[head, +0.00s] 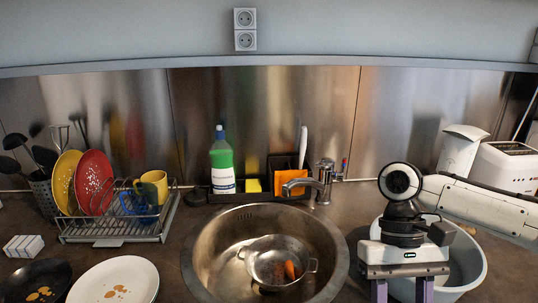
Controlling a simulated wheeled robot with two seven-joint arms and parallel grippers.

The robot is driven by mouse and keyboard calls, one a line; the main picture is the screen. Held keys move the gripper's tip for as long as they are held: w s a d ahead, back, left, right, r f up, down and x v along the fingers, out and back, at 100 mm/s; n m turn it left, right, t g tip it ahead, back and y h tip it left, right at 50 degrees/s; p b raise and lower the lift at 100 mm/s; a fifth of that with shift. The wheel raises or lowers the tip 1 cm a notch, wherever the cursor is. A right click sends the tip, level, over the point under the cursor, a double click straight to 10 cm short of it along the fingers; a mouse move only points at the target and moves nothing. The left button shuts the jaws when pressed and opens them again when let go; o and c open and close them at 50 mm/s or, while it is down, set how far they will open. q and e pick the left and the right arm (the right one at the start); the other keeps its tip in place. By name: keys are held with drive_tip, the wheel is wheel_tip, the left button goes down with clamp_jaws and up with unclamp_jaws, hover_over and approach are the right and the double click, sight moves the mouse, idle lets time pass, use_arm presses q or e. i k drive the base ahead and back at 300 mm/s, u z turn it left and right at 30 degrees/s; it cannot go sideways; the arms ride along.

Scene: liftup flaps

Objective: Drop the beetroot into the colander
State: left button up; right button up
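A metal colander (262,252) with two side handles sits in the round steel sink (204,262). An orange piece that looks like a carrot (290,270) lies inside it. I cannot make out a beetroot in this view. My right gripper (403,292) points down over a large pale bowl (474,270) to the right of the sink. Its two fingers are apart, with no object visible between them; their tips run to the bottom edge of the picture. The gripper hides much of the bowl's inside. My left gripper is not in view.
A faucet (300,184) reaches over the sink's back rim. A green soap bottle (222,163) stands behind it. A dish rack (115,228) with plates and a yellow mug is at left.

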sight(264, 273)
drive_tip(key=u, duration=3.2)
drive_tip(key=k, duration=1)
drive_tip(key=z, duration=1.9)
drive_tip(key=i, duration=0.5)
drive_tip(key=u, duration=0.1)
